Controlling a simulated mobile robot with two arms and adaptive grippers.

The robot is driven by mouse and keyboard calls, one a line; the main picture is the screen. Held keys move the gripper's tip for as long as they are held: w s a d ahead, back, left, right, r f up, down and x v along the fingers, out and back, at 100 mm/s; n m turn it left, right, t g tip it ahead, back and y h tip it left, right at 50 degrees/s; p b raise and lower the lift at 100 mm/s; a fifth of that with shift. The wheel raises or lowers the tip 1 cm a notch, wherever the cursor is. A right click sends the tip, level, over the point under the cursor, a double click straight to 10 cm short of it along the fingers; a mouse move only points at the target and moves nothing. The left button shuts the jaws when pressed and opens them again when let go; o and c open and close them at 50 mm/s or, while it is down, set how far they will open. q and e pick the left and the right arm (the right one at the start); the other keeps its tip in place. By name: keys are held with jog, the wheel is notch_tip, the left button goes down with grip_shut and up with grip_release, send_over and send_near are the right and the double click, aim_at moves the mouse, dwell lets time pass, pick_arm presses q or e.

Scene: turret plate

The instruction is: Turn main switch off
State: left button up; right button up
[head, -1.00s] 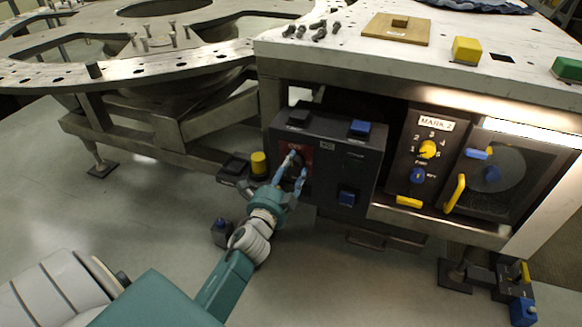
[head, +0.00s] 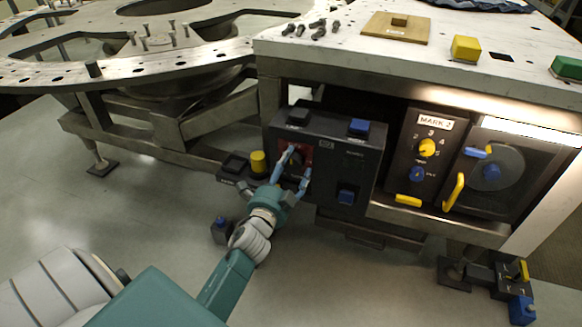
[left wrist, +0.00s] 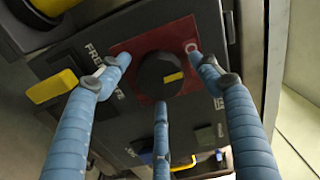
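The main switch is a dark round knob (left wrist: 158,77) with a yellow mark on its right side. It sits on a red plate (left wrist: 127,47) on the dark control box (head: 330,150). A white "O" is printed at the plate's upper right in the left wrist view. My left gripper (head: 298,160) is in front of the switch. Its blue fingers are spread: one tip on each side of the knob and a third below it. The side fingers show gaps to the knob; I cannot tell whether the lower one touches. My right gripper is not in view.
Blue buttons (head: 359,126) and a black one (head: 299,116) are on the same box. To the right are the "MARK 2" panel (head: 420,160) and a door with a yellow handle (head: 454,193). A metal tabletop (head: 345,47) overhangs the box.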

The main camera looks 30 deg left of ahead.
pick_arm(q)
jog(key=v, duration=1.2)
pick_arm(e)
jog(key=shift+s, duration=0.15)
pick_arm(q)
jog(key=shift+f, duration=0.1)
